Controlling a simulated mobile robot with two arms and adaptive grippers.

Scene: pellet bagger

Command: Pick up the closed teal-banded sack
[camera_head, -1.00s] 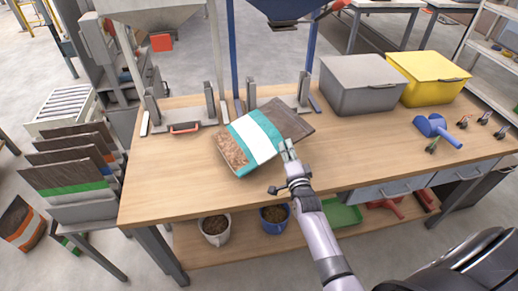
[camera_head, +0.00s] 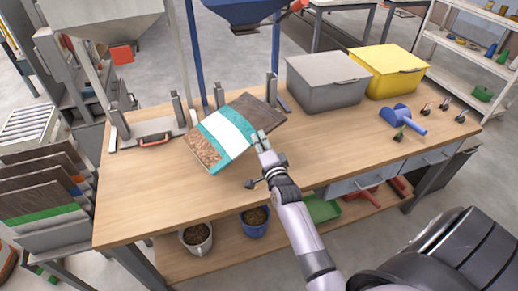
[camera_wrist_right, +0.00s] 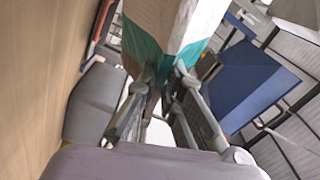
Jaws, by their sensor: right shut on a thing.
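The teal-banded sack (camera_head: 233,131) has a white middle band between teal stripes, a brown top and a clear part showing brown pellets. It is tilted in the head view, over the workbench (camera_head: 330,146). My right gripper (camera_head: 262,140) is shut on its near right edge. In the right wrist view the fingers (camera_wrist_right: 160,88) pinch the sack's teal edge (camera_wrist_right: 150,48). Whether the sack's lower corner touches the bench is hard to tell. My left gripper is not in view.
A grey bin (camera_head: 328,82) and a yellow bin (camera_head: 388,70) stand at the back right. A blue scoop (camera_head: 402,118) lies in front of them. Clamp stands (camera_head: 150,128) are behind the sack. Pellet buckets (camera_head: 196,236) sit on the lower shelf. The bench front is clear.

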